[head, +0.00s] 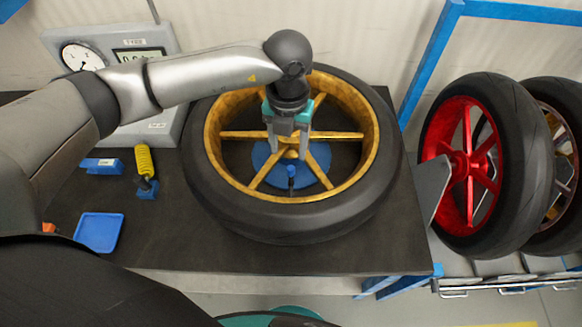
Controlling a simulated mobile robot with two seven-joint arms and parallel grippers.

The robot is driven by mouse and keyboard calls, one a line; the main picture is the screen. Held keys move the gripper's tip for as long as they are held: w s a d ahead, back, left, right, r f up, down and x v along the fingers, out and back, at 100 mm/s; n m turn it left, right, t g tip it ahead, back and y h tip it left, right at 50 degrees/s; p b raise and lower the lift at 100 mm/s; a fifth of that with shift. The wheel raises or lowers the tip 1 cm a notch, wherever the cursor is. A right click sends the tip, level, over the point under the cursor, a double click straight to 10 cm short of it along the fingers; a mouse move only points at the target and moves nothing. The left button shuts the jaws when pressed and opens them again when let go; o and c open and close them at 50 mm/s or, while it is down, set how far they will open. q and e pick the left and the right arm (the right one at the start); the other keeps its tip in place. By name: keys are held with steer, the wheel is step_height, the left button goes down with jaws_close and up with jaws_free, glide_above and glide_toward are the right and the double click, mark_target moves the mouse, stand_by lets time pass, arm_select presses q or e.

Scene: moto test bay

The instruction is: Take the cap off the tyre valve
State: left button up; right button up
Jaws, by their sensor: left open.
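A wheel with a black tyre (230,212) and a gold spoked rim (222,165) lies flat on the dark bench (245,258). The tyre valve (291,186) stands upright inside the rim on its near side, a thin dark stem. A small blue cap (292,171) sits on top of it. My left gripper (288,152) points down over the middle of the wheel, fingers apart and nothing visible between them. In the picture its fingertips are just above the cap; the gap in depth is hard to judge. My right gripper is not in view.
A blue disc (265,155) lies under the rim. A red-rimmed wheel (500,150) stands in a rack at the right. The bench's front strip is clear.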

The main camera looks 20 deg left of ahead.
mark_target(291, 168)
arm_select(q)
steer(key=shift+d+f+p, duration=0.15)
steer(key=shift+f, duration=1.5)
steer(key=shift+d+f+p, duration=0.1)
steer(key=shift+f+p, duration=0.05)
steer(key=shift+f, duration=1.5)
jaws_close()
